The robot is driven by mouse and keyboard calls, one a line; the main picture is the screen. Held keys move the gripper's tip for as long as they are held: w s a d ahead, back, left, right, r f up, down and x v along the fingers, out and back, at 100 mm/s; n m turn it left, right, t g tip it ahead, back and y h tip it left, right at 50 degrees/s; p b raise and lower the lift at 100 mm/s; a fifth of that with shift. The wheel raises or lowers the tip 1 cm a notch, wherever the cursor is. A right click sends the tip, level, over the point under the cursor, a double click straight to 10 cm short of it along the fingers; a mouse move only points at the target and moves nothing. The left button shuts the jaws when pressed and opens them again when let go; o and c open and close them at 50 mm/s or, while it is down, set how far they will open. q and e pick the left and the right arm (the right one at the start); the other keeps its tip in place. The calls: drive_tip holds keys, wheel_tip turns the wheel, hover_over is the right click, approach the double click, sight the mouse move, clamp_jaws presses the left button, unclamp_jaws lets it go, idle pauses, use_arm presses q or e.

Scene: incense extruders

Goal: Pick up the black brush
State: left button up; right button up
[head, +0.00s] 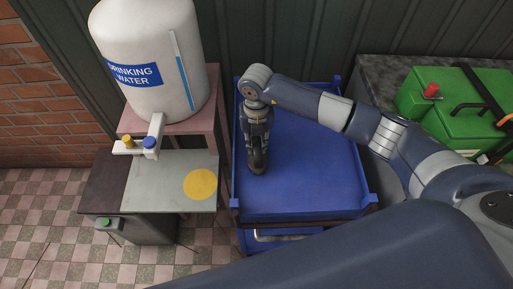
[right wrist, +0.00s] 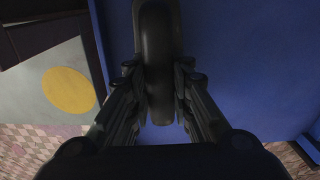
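The black brush (right wrist: 158,45) is a dark, rounded, elongated thing at the top middle of the right wrist view. It also shows in the head view (head: 258,161), under my right gripper, at the left part of the blue tray top (head: 310,180). My right gripper (head: 257,140) points down over the tray. In the right wrist view its two fingers (right wrist: 160,85) lie along both sides of the brush and appear to touch it. I cannot tell whether the brush rests on the tray. My left gripper is not in view.
The blue tray has a raised rim, and its right part is clear. To the left stand a white drinking-water tank (head: 150,55) and a grey table with a yellow disc (head: 200,184). A green case (head: 455,105) sits on a dark counter at the right.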

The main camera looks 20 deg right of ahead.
clamp_jaws()
drive_tip(key=shift+r+b, duration=0.3)
drive_tip(key=shift+r, duration=0.35)
wheel_tip(320, 180, up, 2)
drive_tip(key=shift+s+d+r+b, duration=0.1)
drive_tip(key=shift+d+b, duration=0.05)
drive_tip(key=shift+b, duration=0.25)
drive_tip(key=s+d+r+b, duration=0.1)
drive_tip(key=s+d+b, duration=0.2)
drive_tip(key=s+d, duration=0.7)
drive_tip(key=shift+s+d+r, duration=0.25)
drive_tip(key=shift+s+d, duration=0.1)
drive_tip(key=shift+s, duration=0.35)
